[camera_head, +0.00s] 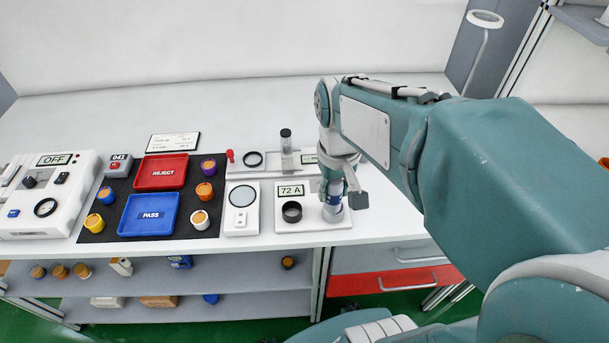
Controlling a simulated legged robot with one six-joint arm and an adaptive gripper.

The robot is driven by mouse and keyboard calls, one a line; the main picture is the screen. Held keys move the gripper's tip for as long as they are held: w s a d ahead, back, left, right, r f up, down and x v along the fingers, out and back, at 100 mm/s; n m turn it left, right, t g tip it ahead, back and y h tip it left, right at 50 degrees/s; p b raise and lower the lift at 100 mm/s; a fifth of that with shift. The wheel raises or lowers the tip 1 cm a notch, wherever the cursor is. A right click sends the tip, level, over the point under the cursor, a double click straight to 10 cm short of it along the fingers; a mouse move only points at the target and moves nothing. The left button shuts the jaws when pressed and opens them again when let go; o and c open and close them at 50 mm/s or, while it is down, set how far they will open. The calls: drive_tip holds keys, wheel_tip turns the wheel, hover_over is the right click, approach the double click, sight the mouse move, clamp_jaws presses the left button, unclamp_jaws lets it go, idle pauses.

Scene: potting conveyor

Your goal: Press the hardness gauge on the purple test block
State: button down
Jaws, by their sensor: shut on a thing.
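My gripper (334,196) is at the right end of the white unit (264,227) with the "72 A" display. My arm and gripper hide the gauge's top. The gripper is well to the right of the purple block.
The mat also holds a red REJECT tray (163,158), a blue PASS tray (149,201) and several coloured blocks. A white device (242,230) with a round disc stands between mat and gauge unit. A dark-topped post (286,138) rises behind the unit. An "OFF" machine (75,225) is at left.

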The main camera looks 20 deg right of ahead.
drive_tip(key=w+d, duration=0.4)
drive_tip(key=w, duration=0.1)
drive_tip(key=shift+w, duration=0.4)
drive_tip(key=shift+f, duration=0.2)
drive_tip(key=shift+a+f, duration=0.1)
drive_tip(key=shift+f, duration=2)
drive_tip(key=shift+s+f, duration=0.1)
drive_tip(key=shift+f, duration=0.2)
idle(0.9)
wheel_tip(320, 180, up, 6)
idle(1.1)
idle(1.5)
